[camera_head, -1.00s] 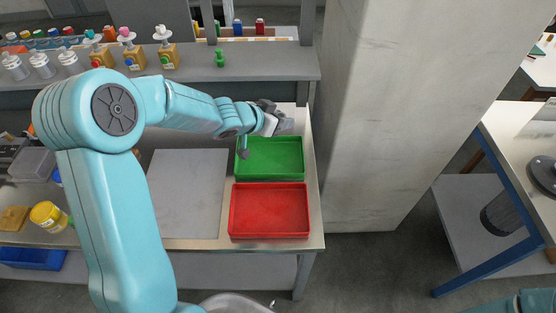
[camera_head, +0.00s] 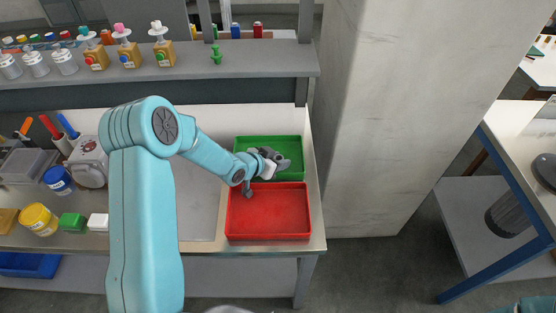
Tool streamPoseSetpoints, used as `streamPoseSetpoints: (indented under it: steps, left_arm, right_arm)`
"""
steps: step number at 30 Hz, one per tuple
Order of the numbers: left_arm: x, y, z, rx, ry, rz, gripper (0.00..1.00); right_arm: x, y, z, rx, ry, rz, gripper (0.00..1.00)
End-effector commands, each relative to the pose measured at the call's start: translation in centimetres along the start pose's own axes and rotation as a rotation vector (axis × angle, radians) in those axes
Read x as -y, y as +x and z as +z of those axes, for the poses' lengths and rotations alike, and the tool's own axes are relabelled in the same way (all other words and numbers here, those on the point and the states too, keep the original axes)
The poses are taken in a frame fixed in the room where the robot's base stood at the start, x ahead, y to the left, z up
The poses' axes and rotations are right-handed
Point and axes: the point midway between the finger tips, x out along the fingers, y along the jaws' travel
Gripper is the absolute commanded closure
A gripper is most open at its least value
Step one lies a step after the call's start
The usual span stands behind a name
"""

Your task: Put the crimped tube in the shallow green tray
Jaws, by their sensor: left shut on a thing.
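The shallow green tray (camera_head: 291,146) lies on the bench, behind the red tray. My left gripper (camera_head: 275,161) is over the green tray, near its front half, and hides part of its floor. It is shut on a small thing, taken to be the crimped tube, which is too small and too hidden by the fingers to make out. I cannot tell whether it touches the tray floor. The visible floor of the green tray looks empty. My right gripper is not in view.
An empty red tray (camera_head: 268,216) sits directly in front of the green one. A grey mat (camera_head: 200,200) lies to the left. A shelf (camera_head: 200,77) with dispensers (camera_head: 129,54) and a green piece (camera_head: 216,55) runs behind. A pale pillar (camera_head: 375,120) stands to the right.

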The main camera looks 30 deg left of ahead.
Motion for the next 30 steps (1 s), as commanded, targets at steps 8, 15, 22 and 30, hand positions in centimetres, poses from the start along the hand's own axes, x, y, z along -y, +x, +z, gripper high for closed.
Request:
streamPoseSetpoints:
  steps: [8,15,22,30]
  left_arm:
    - [0.0,0.2,0.3,0.0,0.0,0.0,0.6]
    - [0.0,0.1,0.2,0.0,0.0,0.001,0.53]
    - [0.1,-1.7,0.0,-0.001,0.0,-0.002,0.53]
    - [0.1,-8.1,-0.1,-0.002,0.001,-0.003,0.53]
  right_arm:
    - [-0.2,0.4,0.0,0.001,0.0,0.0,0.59]
    - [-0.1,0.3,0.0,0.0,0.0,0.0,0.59]
    - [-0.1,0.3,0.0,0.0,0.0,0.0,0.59]
    - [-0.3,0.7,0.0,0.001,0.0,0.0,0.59]
